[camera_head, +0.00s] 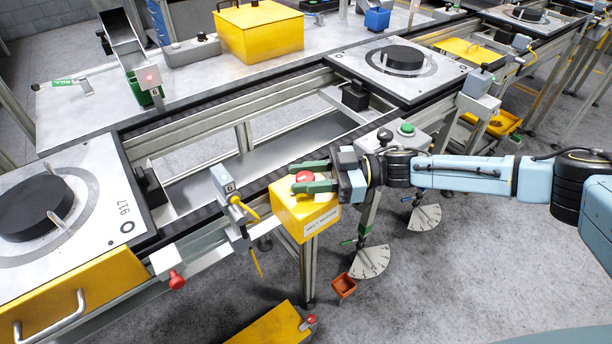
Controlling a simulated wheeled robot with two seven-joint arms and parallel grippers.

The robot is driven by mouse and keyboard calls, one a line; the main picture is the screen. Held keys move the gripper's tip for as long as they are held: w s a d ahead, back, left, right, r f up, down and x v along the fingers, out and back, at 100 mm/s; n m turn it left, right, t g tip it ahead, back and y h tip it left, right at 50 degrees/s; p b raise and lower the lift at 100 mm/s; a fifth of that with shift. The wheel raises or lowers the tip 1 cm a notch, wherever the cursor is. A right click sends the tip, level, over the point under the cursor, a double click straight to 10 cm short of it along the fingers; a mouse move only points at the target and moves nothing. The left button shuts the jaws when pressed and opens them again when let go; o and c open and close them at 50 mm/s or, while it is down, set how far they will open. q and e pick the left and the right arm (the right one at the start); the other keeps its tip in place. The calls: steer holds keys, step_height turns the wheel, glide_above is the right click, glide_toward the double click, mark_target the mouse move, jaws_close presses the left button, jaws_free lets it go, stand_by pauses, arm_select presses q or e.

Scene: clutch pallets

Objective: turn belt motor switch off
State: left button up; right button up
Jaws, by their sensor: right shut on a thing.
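The belt motor switch box is a yellow box (290,212) on a metal post beside the conveyor's near rail, with a label on its front face. A red knob (303,176) sits on its top. My right gripper (308,177) reaches in from the right, its two green fingers on either side of the red knob. It is shut on the knob, which is partly hidden between the fingers. The knob's turn angle is too small to read. My left gripper is not in view.
A grey box with a green button (406,129) stands behind my right wrist. A grey sensor on a bracket (222,179) is left of the switch box. Pallets with black discs lie on the conveyor at left (105,190) and back (365,82). A small orange bin (344,286) is below.

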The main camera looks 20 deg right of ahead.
steer(key=shift+r, duration=0.15)
steer(key=o, duration=0.9)
steer(key=shift+o, duration=0.2)
steer(key=s+d, duration=0.2)
steer(key=d, duration=1.1)
steer(key=shift+b, duration=0.35)
steer(key=shift+s, duration=0.1)
